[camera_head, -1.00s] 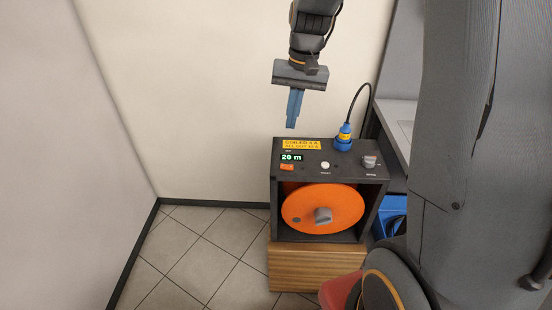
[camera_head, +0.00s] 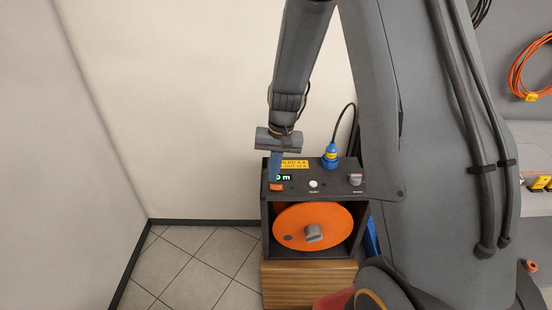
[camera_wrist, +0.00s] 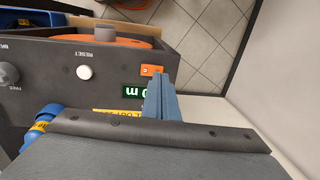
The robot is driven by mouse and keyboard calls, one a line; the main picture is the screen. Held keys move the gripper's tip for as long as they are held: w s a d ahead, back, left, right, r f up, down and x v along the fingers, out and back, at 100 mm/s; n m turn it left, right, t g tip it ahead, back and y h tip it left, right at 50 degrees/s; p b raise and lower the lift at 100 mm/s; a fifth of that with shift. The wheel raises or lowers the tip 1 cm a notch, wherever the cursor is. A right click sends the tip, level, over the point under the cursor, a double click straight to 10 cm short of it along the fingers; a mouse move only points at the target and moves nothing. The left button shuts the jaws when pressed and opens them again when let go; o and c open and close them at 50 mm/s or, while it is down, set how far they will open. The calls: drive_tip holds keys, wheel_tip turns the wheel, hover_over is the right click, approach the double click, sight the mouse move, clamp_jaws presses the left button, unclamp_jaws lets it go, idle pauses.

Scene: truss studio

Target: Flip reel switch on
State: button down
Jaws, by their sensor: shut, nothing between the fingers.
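The cable reel box (camera_head: 266,215) is a dark case with an orange drum (camera_head: 330,220) inside, standing on a wooden block. Its small orange rocker switch (camera_head: 276,187) sits at the left of the top panel, beside the green-lit display (camera_head: 286,178). The switch (camera_wrist: 152,70) also shows in the wrist view, close to the fingertips. My gripper (camera_head: 276,180) is shut and empty, pointing down over the left of the panel. Its blue-grey fingers (camera_wrist: 160,78) partly cover the display. I cannot tell whether the fingertips touch the switch.
A white reset button (camera_head: 313,184), a grey knob (camera_head: 355,179) and a blue plug (camera_head: 331,156) with a black cable are on the panel. A yellow label (camera_head: 295,164) lies behind the display. Walls stand behind and left; tiled floor (camera_head: 195,270) is free at left.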

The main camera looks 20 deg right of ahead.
sight(272, 186)
drive_tip(key=shift+a+f+p, duration=0.15)
drive_tip(key=shift+f+p, duration=0.15)
drive_tip(key=shift+f, duration=0.8)
drive_tip(key=shift+a+f, duration=0.1)
drive_tip(key=shift+f, duration=0.15)
drive_tip(key=shift+d+r, duration=0.1)
drive_tip(key=shift+d, duration=0.1)
drive_tip(key=shift+s+d+r, duration=0.15)
drive_tip(key=shift+s+d, duration=0.05)
drive_tip(key=shift+d, duration=0.4)
drive_tip(key=shift+r, duration=0.1)
wheel_tip(272, 186, up, 14)
drive_tip(key=a, duration=0.1)
drive_tip(key=shift+w+a, duration=0.3)
drive_tip(key=shift+a, duration=0.05)
